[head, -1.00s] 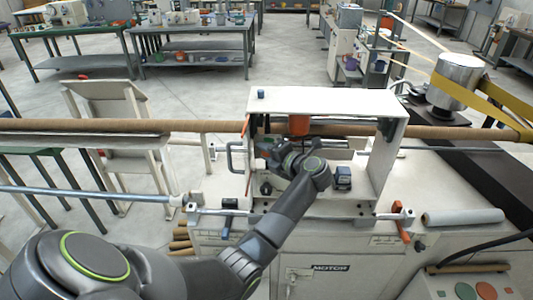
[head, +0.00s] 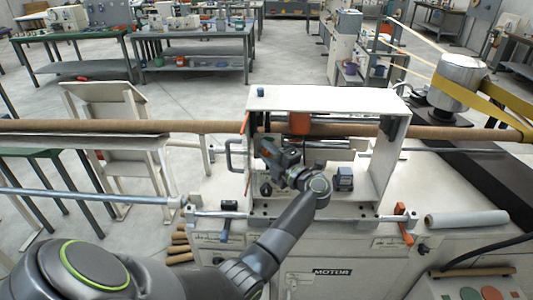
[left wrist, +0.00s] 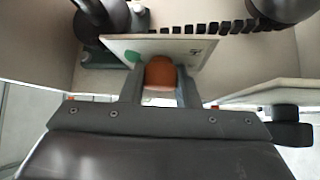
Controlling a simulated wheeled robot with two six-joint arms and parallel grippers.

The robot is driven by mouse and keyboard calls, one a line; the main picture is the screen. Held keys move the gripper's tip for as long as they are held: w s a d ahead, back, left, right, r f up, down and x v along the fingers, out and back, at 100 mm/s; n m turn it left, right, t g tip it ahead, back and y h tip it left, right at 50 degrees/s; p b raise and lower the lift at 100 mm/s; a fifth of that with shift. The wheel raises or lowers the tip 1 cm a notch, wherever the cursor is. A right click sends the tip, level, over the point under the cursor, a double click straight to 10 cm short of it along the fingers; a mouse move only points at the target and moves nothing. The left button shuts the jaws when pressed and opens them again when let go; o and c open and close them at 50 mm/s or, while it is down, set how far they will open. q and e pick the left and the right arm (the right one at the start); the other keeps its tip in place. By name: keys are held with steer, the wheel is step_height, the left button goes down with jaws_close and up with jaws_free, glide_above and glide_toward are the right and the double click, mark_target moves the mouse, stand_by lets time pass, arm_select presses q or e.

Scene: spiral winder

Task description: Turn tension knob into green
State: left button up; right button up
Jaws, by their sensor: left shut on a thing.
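The orange-brown knob (left wrist: 160,76) shows in the left wrist view, with a pale plate (left wrist: 185,50) behind it. A green mark (left wrist: 133,57) is on the plate, just left of the knob. My left gripper (left wrist: 160,88) is shut on the knob, with one finger on each side. In the head view my left gripper (head: 266,150) reaches inside the white machine frame, and its own body covers most of the knob there. I cannot tell where the knob's pointer is. My right gripper is not in view.
The white frame (head: 330,98) stands over and around my gripper. An orange part (head: 299,123) hangs under its top, near the long brown tube (head: 180,127). A blue-grey block (head: 343,179) is right of my wrist. A metal rod (head: 90,195) runs along the left.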

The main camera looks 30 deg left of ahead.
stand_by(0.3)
arm_select(q)
steer(key=o, duration=1)
steer(key=shift+c, duration=0.2)
